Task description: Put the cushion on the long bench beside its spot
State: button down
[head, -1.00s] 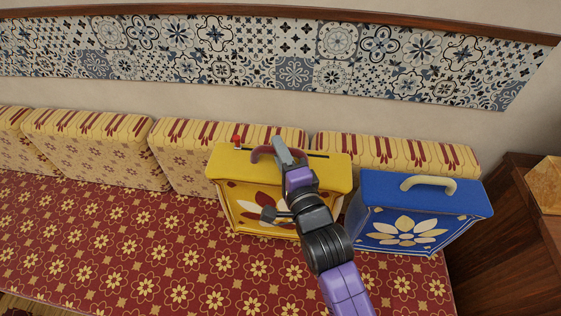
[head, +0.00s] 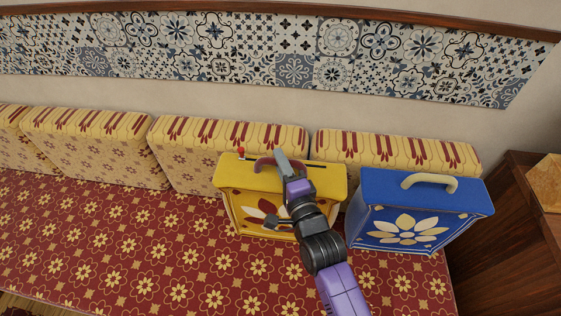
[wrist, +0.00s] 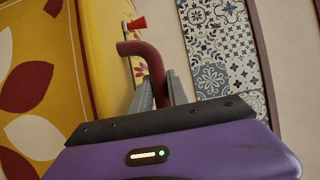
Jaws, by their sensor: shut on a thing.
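The yellow cushion (head: 238,178) is box-shaped, with a flower pattern on its front, a red knob and a dark red handle (head: 264,164) on top. It is upright at the long bench (head: 130,235), in front of the back cushions. My gripper (head: 285,162) is shut on the handle from above; the wrist view also shows its fingers (wrist: 160,85) at the handle (wrist: 150,58). My arm hides part of the cushion's front and lower edge, so I cannot tell whether it touches the seat.
A blue cushion (head: 385,194) with a cream handle stands close to the right. Patterned back cushions (head: 235,138) line the wall under a tiled band (head: 250,45). A dark wooden cabinet (head: 510,235) stands at the far right. The red seat is clear to the left.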

jog(key=shift+w, duration=0.2)
jog(key=shift+f, duration=0.2)
jog(key=c, duration=1.3)
grip_release()
jog(key=shift+r, duration=0.15)
jog(key=b+v, duration=0.1)
jog(key=v, duration=1.1)
